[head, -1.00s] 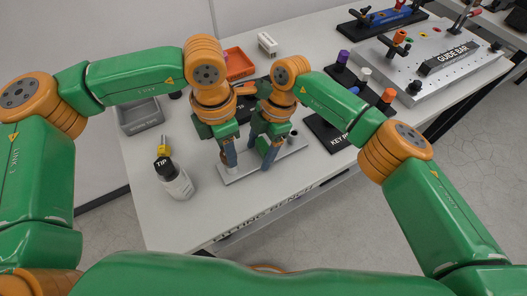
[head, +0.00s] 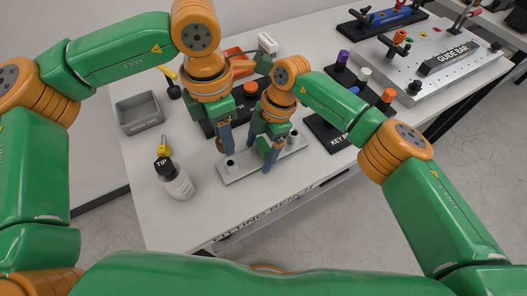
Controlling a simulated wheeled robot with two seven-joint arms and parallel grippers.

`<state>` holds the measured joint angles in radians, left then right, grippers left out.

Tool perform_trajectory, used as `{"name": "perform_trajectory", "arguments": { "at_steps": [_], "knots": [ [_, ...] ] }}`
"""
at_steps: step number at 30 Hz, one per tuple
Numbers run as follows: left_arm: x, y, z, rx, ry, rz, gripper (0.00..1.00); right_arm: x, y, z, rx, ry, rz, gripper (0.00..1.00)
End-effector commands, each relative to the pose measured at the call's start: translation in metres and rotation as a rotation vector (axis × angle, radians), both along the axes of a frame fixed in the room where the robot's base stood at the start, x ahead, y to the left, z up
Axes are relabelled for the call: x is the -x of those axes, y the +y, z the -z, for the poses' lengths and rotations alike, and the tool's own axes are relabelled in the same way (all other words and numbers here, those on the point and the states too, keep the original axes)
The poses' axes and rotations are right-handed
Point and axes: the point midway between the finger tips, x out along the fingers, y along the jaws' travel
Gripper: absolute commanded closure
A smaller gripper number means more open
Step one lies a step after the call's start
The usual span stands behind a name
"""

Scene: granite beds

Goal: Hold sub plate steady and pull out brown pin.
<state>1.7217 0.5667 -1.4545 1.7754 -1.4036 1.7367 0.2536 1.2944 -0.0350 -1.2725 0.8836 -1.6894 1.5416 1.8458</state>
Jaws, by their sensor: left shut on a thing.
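The silver sub plate (head: 247,172) lies on the white bench, with a round holed boss near each end. My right gripper (head: 262,154) is at the middle of the plate, its fingers apart and seemingly one at each long side, shut on the plate. My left gripper (head: 224,141) is above the plate's left end, shut on the brown pin (head: 219,145). The pin shows only in part beside the fingers, and its lower end appears above the left boss (head: 230,165).
A grey tray (head: 140,112) is at the back left. A dark key plate block (head: 325,132) lies to the right. The bench front is clear.

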Motion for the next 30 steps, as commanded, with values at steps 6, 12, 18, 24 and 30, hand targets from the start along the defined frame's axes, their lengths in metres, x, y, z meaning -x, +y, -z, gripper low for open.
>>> {"name": "perform_trajectory", "arguments": {
  "at_steps": [6,12,18,24,30],
  "knots": [
    [0.0,0.0,0.0,0.0,0.0,0.0,1.0,0.0,0.0,0.0,0.0,0.0,0.0,0.0],
    [0.0,0.0,0.0,0.0,0.0,0.0,1.0,-0.006,-0.006,-0.026,-0.001,-0.005,0.0,0.0],
    [0.0,0.0,0.0,0.0,0.0,0.0,1.0,-0.015,-0.021,-0.081,0.001,-0.004,0.003,0.0],
    [0.0,0.0,0.0,0.0,0.0,0.0,1.0,-0.02,-0.028,-0.111,0.0,-0.002,0.002,0.0],
    [0.0,0.0,0.0,0.0,0.0,0.0,1.0,-0.02,-0.029,-0.115,0.0,0.0,-0.001,0.0]
  ]
}}
